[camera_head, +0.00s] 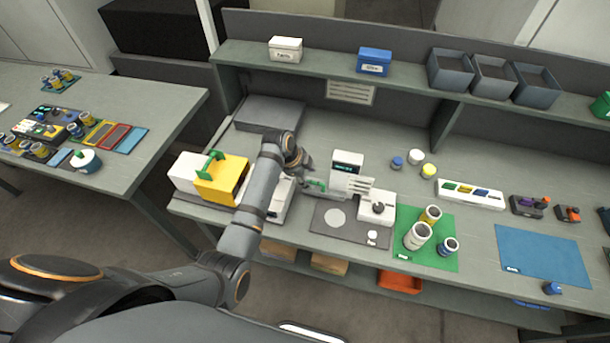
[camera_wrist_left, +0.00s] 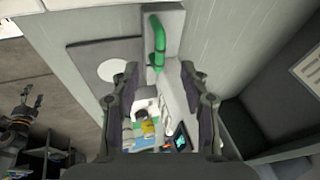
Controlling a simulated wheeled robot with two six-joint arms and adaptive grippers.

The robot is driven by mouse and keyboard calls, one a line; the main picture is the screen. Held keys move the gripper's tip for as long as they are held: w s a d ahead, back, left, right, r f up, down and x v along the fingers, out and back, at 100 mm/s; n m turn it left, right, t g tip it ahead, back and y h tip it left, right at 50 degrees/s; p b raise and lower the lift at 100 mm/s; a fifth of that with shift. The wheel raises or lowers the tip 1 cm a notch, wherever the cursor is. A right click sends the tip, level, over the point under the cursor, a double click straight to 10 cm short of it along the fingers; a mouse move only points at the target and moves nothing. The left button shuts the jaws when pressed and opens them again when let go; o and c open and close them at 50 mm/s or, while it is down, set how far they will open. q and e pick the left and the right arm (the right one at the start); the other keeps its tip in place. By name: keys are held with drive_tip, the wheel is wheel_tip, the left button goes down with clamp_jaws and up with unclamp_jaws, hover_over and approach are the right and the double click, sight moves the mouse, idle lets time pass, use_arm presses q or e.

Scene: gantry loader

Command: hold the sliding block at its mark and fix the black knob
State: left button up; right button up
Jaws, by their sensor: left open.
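My left gripper (camera_head: 306,164) is over the left part of the bench, beside the white loader unit (camera_head: 346,172). In the left wrist view its two fingers (camera_wrist_left: 160,100) are apart with nothing held between them. A green handle (camera_wrist_left: 157,38) on a pale bar lies beyond the fingertips, apart from them; it also shows in the head view (camera_head: 316,184), low beside the loader. I take its bar to be the sliding block; its mark cannot be made out. A black knob (camera_head: 378,207) sits on a small white box right of the loader.
A yellow and white block (camera_head: 221,180) with a green handle stands left of my arm. A dark mat (camera_head: 322,222) with a pale disc lies in front of the loader. Cups stand on a green mat (camera_head: 440,257). A dark arm part (camera_wrist_left: 22,115) shows in the wrist view.

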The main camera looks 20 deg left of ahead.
sight(314, 182)
use_arm(q)
drive_tip(key=b+x, duration=0.2)
drive_tip(key=x, duration=0.2)
drive_tip(key=shift+a, duration=0.1)
drive_tip(key=shift+b+x, duration=0.65)
drive_tip(key=shift+x, duration=0.25)
use_arm(e)
drive_tip(key=shift+a+f, duration=0.1)
drive_tip(key=shift+f, duration=2.2)
use_arm(q)
drive_tip(key=shift+r, duration=0.1)
drive_tip(key=shift+p, duration=0.4)
use_arm(e)
drive_tip(key=shift+r, duration=0.35)
use_arm(q)
clamp_jaws()
drive_tip(key=shift+r, duration=0.15)
use_arm(e)
drive_tip(key=shift+r, duration=0.15)
